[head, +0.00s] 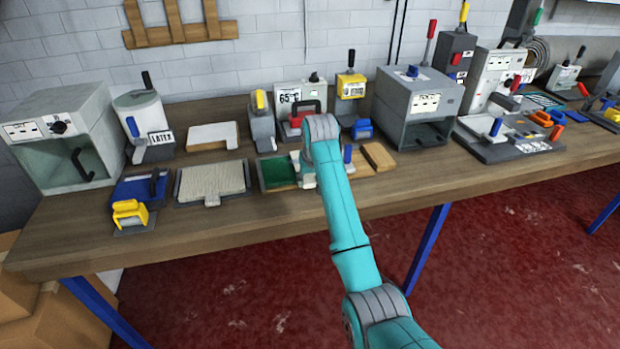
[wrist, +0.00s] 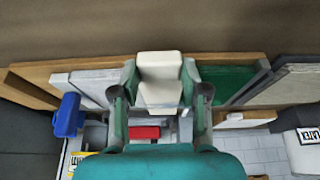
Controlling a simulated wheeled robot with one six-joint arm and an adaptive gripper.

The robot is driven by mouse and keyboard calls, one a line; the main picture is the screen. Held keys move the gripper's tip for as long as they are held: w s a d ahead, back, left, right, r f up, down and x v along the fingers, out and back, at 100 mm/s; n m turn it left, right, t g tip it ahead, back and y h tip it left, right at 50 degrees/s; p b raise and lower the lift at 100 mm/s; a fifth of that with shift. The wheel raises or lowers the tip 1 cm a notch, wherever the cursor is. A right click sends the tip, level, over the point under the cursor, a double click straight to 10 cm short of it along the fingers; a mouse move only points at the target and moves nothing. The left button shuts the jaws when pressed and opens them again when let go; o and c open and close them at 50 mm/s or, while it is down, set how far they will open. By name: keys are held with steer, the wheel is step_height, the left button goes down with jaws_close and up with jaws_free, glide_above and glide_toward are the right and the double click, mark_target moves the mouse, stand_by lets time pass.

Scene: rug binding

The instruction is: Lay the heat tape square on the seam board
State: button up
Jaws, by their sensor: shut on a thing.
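My gripper (wrist: 160,78) is shut on a white piece (wrist: 160,66), which I take to be the heat tape square. The piece shows between the two fingers in the wrist view. In the head view my arm largely hides the gripper and the piece. What looks like the seam board is below it, with a green panel (head: 279,171) left of my arm. The green panel (wrist: 228,84) is right of the fingers in the wrist view, and a pale grey panel (wrist: 88,86) is left. I cannot tell whether the white piece touches the board.
A textured pad on a dark tray (head: 212,180) lies left of the board. A white slab (head: 211,135) lies behind it. A wooden block (head: 379,157) and a grey oven-like box (head: 418,103) stand at right. Bare bench runs along the front.

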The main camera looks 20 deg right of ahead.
steer(key=shift+f, duration=0.55)
steer(key=o, duration=1.2)
